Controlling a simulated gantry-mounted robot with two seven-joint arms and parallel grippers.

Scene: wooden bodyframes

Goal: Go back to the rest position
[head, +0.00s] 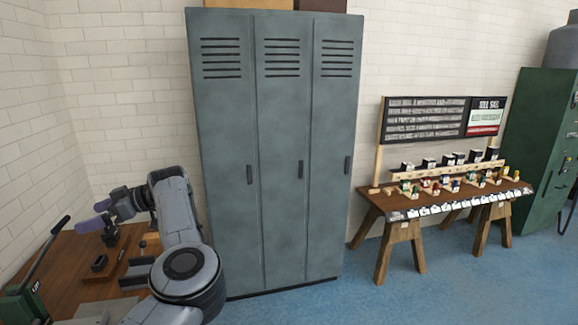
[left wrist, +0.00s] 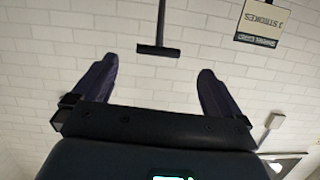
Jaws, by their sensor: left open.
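My left gripper (head: 95,214) is at the lower left in the head view, held above a wooden workbench (head: 62,262). Its two purple fingers point left and are apart. In the left wrist view the left gripper (left wrist: 157,68) shows its two dark fingers spread wide, with nothing between them but the white brick wall (left wrist: 70,40) beyond. My right gripper is in neither view.
Small dark items (head: 99,262) and a long-handled lever tool (head: 42,255) are on the workbench near my left arm. A grey locker (head: 282,150) stands just right of the arm. A trestle table (head: 378,200) with small figures is farther right. Blue floor (head: 320,305) is clear.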

